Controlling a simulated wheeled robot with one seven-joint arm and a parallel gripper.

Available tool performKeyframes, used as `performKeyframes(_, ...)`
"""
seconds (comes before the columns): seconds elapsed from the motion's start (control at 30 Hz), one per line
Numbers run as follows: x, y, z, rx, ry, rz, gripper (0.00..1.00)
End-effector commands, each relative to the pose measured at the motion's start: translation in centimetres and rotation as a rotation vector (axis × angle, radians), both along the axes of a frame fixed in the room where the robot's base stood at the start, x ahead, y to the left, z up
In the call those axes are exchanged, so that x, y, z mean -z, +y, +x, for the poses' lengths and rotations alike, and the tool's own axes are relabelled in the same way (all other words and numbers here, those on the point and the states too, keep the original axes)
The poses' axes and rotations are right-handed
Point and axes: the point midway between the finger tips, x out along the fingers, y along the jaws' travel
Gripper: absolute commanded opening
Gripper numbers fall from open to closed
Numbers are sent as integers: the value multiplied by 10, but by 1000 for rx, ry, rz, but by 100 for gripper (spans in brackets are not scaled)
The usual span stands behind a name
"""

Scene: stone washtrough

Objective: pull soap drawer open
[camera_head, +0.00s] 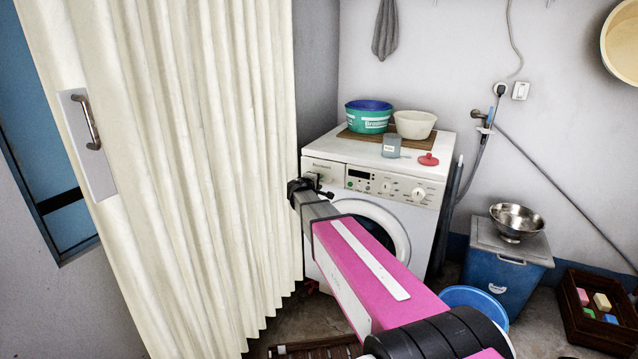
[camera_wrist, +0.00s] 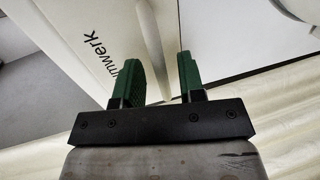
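The white washing machine (camera_head: 412,215) stands against the back wall. Its soap drawer (camera_head: 322,168) is the panel at the upper left of the front, mostly flush as far as I can see, with my gripper (camera_head: 312,182) in front of its lower part. In the wrist view the lettered white drawer front (camera_wrist: 75,40) lies ahead, its lettering partly behind the left finger. The two green fingers of my gripper (camera_wrist: 164,72) are apart, with a pale edge showing beyond the gap. I cannot tell whether either finger touches the drawer.
A cream folding curtain (camera_head: 200,150) hangs close on the left of my arm. Basins (camera_head: 369,120), a grey cup (camera_head: 391,146) and a red lid (camera_head: 428,159) sit on the machine. A blue bin (camera_head: 500,283) and a blue tub (camera_head: 473,298) stand at right.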

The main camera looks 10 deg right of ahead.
Motion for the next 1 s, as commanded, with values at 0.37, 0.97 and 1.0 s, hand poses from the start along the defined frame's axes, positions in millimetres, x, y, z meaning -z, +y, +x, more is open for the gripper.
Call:
performKeyframes(0.37, 3, -8, 10, 0, 0, 0, 36)
performKeyframes(0.97, 2, 0, -2, -1, 0, -1, 0)
performKeyframes(1.0, 2, 3, -7, -1, 0, -1, 0)
